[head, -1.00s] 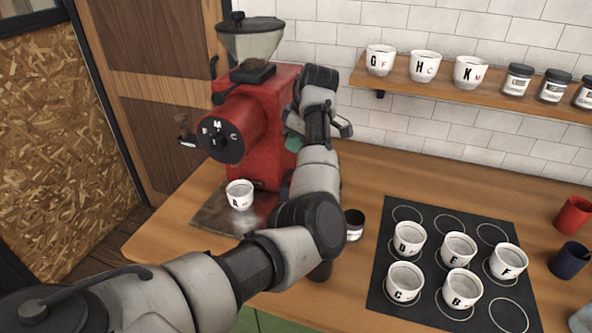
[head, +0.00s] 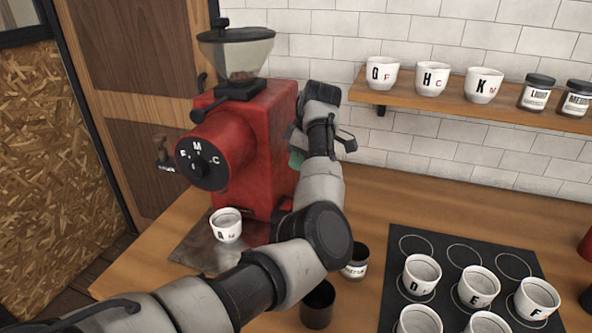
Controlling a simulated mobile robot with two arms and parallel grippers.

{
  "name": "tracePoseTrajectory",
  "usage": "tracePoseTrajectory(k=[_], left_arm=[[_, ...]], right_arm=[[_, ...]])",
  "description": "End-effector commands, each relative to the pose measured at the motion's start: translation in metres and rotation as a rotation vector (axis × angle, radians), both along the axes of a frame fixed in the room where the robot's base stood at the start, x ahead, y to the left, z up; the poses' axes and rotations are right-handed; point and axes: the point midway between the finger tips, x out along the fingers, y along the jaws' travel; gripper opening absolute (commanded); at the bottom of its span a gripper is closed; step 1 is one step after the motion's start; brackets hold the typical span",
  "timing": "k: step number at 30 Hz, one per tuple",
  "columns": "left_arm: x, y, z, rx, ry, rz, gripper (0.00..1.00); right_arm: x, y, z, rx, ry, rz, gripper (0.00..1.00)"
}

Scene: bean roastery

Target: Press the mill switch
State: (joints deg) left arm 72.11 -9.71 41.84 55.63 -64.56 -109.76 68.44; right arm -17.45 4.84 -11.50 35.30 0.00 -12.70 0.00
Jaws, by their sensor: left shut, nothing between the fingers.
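The red mill (head: 270,135) stands on the counter, with a clear hopper on top and a black dial (head: 203,163) marked F, M and C on its front. My left gripper (head: 303,140) is at the mill's right side, shut and empty. A small green part (head: 296,159) shows beside the gripper, low against that side; I cannot tell if it is the switch. My wrist and forearm hide much of this side, and I cannot tell whether the fingertips touch anything. My right gripper is out of view.
A white cup A (head: 226,225) stands on the metal plate (head: 200,255) below the dial. A small jar (head: 355,262) and a dark cup (head: 318,305) stand by my forearm. Several cups stand on the black mat (head: 395,290). A wooden shelf (head: 420,103) holds cups and jars.

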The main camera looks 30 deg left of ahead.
Motion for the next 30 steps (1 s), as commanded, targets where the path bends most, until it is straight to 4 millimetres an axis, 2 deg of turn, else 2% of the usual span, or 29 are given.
tracePoseTrajectory(k=[4,11,15,21,30], left_arm=[[-0.004,0.008,-0.029,-0.001,0.005,0.000,0.00],[-0.010,0.021,-0.075,-0.002,0.004,0.000,0.00],[-0.012,0.020,-0.097,-0.002,0.003,-0.001,0.00],[-0.014,0.020,-0.114,-0.001,0.001,0.000,0.00],[-0.014,0.020,-0.117,-0.001,0.000,0.000,0.00]], right_arm=[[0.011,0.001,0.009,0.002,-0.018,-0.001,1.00],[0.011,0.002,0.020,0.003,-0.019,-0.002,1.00],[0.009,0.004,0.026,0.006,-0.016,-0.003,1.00],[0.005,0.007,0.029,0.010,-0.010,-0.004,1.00],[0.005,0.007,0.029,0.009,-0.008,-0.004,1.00]])
